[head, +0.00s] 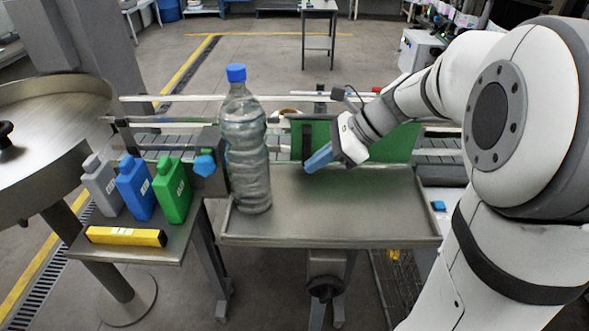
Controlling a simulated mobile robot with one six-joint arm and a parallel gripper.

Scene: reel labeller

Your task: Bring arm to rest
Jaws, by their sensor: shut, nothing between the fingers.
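My gripper (319,158) is at the end of my white arm, over the back middle part of a metal tray table (340,224). Its blue fingers are shut with nothing between them and point down to the left. A clear plastic bottle (245,150) with a blue cap stands upright at the left end of the tray table, left of my gripper and apart from it. A green panel (395,143) stands behind my gripper and is partly hidden by it.
Grey (102,184), blue (136,188) and green (173,190) flasks stand on a small side table, with a yellow-black bar (126,236) in front. A round metal table (45,110) is at far left. Conveyor rails (170,99) run behind. The tray's right half is clear.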

